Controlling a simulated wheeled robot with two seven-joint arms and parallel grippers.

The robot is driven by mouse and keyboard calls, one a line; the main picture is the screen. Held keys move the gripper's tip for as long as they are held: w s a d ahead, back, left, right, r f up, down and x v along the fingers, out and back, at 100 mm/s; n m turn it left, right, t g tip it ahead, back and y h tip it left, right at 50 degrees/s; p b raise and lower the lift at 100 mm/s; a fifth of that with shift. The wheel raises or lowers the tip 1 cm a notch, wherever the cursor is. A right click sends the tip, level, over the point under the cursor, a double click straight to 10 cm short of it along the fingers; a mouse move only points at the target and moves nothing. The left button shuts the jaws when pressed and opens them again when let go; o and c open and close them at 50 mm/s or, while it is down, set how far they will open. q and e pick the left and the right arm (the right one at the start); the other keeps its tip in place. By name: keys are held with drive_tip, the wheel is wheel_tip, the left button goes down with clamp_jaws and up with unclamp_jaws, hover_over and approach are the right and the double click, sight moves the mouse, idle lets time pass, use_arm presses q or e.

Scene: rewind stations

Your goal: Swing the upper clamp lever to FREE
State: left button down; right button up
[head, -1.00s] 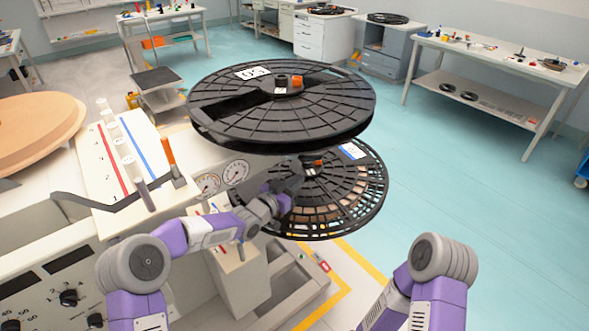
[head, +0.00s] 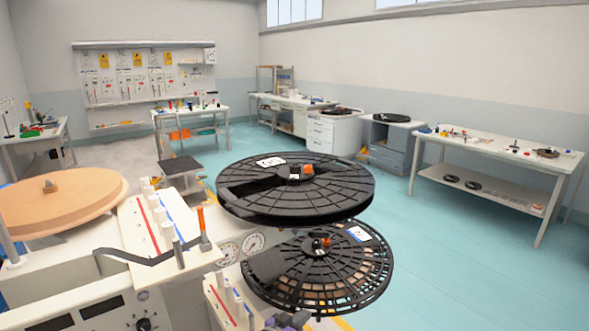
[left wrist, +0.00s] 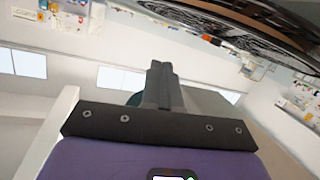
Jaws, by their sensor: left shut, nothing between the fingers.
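The upper reel (head: 270,205) is a large black ribbed disc with a white label, mounted above the lower reel (head: 285,285). At its hub is the upper clamp lever (head: 308,169), which has an orange end; its markings are too small to read. The lower reel has a similar orange-tipped lever (head: 326,242). My left gripper (left wrist: 160,68) is shut and empty in the left wrist view, with a reel's edge to its upper right. In the head view my left arm shows only at the bottom edge, below the lower reel. My right gripper is out of view.
A white machine panel with red and blue stripes (head: 155,225), posts and an orange-handled lever (head: 203,228) stands left of the reels. A tan disc (head: 70,205) lies at far left. Workbenches line the back and right. The teal floor (head: 450,260) at right is clear.

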use_arm(q)
drive_tip(key=s+a+f+n+g+y+p, duration=0.1)
drive_tip(key=s+a+f+n+g+y, duration=0.15)
drive_tip(key=s+f, duration=0.5)
drive_tip(key=s+a+f+n+g+y+p, duration=0.1)
drive_tip(key=s+a+f+n+g, duration=0.15)
drive_tip(key=s+f, duration=0.55)
drive_tip(key=s+a+f+n+g+y, duration=0.1)
drive_tip(key=s+a+f+g, duration=0.1)
drive_tip(key=s, duration=0.5)
drive_tip(key=s+a+f+n+g, duration=0.1)
drive_tip(key=s+a+f+g, duration=0.1)
drive_tip(key=s, duration=0.6)
drive_tip(key=s+a+f+n+g+y, duration=0.1)
drive_tip(key=s+a+f+n+g, duration=0.1)
drive_tip(key=s, duration=0.5)
drive_tip(key=shift+s+a+f+g+y+p, duration=0.2)
drive_tip(key=shift+a+f+g+y+p, duration=0.2)
drive_tip(key=shift+f, duration=0.5)
